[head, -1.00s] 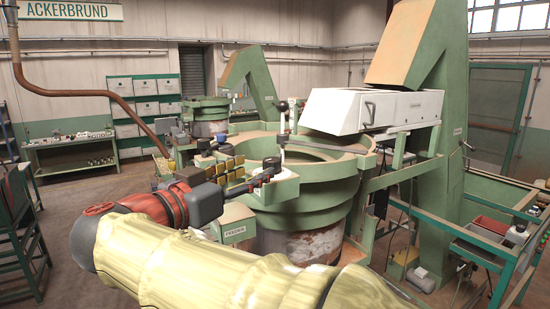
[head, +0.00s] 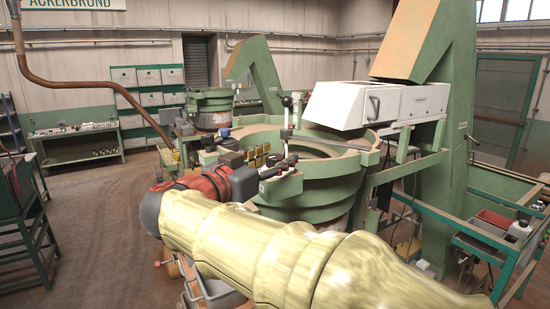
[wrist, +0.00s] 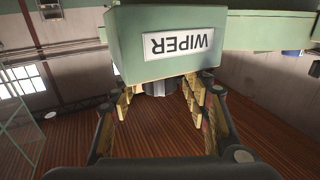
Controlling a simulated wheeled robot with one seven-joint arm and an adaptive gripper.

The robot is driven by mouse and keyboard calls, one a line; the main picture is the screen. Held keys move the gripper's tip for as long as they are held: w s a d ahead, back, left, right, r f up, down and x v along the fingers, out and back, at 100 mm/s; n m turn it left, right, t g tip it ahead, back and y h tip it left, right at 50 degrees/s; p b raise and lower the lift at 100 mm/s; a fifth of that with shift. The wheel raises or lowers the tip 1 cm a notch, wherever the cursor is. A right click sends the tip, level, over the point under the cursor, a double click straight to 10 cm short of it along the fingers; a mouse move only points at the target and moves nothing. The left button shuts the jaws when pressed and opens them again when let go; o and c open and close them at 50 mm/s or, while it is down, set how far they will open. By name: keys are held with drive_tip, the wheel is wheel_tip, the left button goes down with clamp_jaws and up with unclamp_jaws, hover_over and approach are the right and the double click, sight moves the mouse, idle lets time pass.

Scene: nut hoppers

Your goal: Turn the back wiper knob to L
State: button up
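In the wrist view a green box with an upside-down WIPER label (wrist: 178,44) fills the top middle. My gripper (wrist: 160,96) has its two fingers spread apart below this box, one on each side. A dark grey shape shows between the fingers; I cannot tell whether it is a knob. In the head view my gripper (head: 276,171) is at the near edge of the green hopper bowl (head: 335,190), beside small dark knobs. The pointer and letter marks of the wiper knob cannot be made out.
A white housing (head: 345,104) overhangs the bowl. A grey bin (head: 215,293) is below my arm. Floor at left is clear.

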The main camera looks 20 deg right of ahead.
drive_tip(key=shift+c, duration=1.3)
clamp_jaws()
